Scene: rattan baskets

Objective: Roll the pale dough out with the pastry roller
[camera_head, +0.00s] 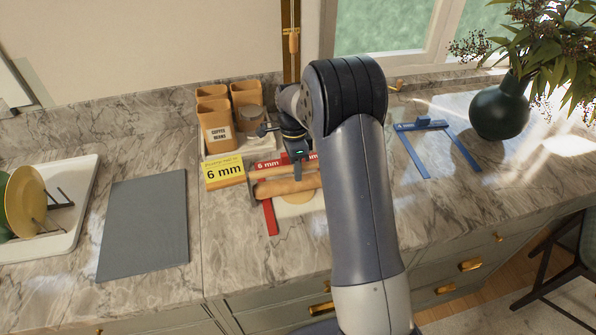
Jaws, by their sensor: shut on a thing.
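The pastry roller (287,187) has a wooden cylinder and lies level over the pale dough (293,209). The dough shows as a flat pale patch below the roller; its far part is hidden by the roller and its right side by my arm. My gripper (298,172) is above the roller and shut on it, near its middle. Whether the roller touches the dough is hard to tell. A red strip (270,217) lies along the left side of the dough. The roller's right end is hidden behind my arm.
A yellow "6 mm" block (224,171) stands left of the roller, with coffee canisters (217,132) behind. A grey mat (147,225) and dish tray (75,223) lie left.

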